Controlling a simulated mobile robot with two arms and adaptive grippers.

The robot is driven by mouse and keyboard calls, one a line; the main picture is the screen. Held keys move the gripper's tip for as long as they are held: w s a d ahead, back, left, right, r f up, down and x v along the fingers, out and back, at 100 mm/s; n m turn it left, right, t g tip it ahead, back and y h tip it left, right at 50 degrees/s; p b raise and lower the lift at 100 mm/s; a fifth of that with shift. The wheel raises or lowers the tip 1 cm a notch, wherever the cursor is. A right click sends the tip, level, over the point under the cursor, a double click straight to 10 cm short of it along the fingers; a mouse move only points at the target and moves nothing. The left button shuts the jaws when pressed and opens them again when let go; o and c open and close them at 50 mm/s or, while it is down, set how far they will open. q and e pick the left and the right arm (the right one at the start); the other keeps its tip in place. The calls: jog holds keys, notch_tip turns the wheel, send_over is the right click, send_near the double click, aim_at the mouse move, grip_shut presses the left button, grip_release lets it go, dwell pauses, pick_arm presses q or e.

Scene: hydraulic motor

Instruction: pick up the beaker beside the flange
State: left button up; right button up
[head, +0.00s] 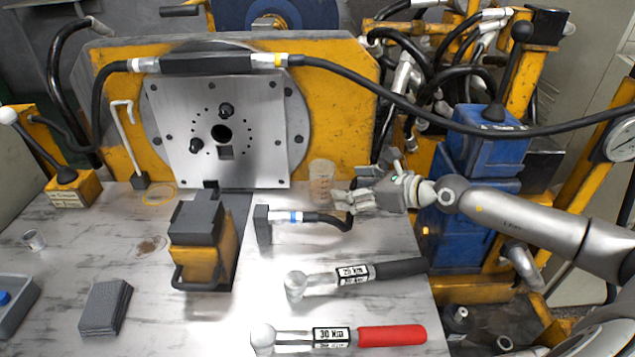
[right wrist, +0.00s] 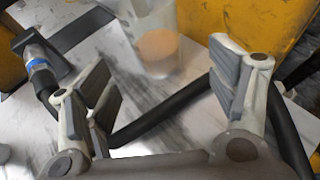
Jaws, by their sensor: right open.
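The beaker (head: 321,181) is clear with some orange-tan content at its bottom. It stands upright on the table against the yellow housing, to the right of the square metal flange plate (head: 222,130). My right gripper (head: 345,198) comes in from the right, close to the beaker's right side. In the right wrist view the beaker (right wrist: 158,45) stands ahead, beyond the gap between the open, empty fingers (right wrist: 165,90). The fingers do not enclose it. My left gripper is not in view.
A black hose with a blue-banded fitting (head: 300,217) lies just in front of the beaker, passing below my fingers. A yellow-black block (head: 200,245) stands left. Two torque wrenches, one grey-handled (head: 350,276) and one red-handled (head: 345,337), lie at the front.

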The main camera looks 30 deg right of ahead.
aim_at(333, 186)
jog(key=x, duration=0.4)
jog(key=shift+a, duration=0.1)
jog(key=x, duration=0.4)
jog(key=shift+w+a+r, duration=0.15)
jog(key=shift+w+a, duration=0.15)
jog(key=shift+a, duration=0.05)
jog(key=shift+w+a, duration=0.1)
jog(key=shift+w, duration=0.1)
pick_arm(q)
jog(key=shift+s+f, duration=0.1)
pick_arm(e)
jog(key=c, duration=1.2)
